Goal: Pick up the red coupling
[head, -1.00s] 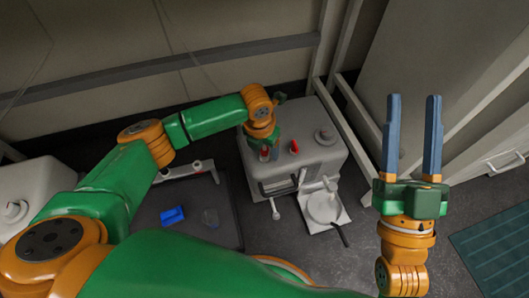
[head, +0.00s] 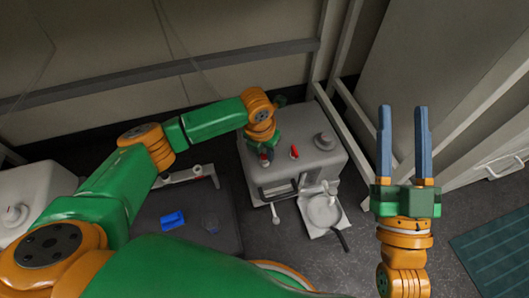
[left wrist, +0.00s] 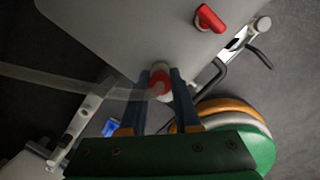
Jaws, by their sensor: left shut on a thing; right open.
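The red coupling (left wrist: 160,84), red with a pale end, sits between the two blue fingers of my left gripper (left wrist: 160,77) in the left wrist view. The fingers are shut on it, just at the edge of the grey machine's top. In the head view, only a bit of red (head: 265,159) shows below my left gripper (head: 264,150); the wrist hides most of the rest. My right gripper (head: 403,112) is open and empty, fingers pointing up in the picture, right of the machine.
The grey machine (head: 322,168) carries a red knob (head: 294,152), also in the left wrist view (left wrist: 210,19). A translucent hose (left wrist: 70,82) runs toward the coupling. A blue block (head: 173,219) lies on a dark surface. A pale tray (head: 322,212) stands before the machine.

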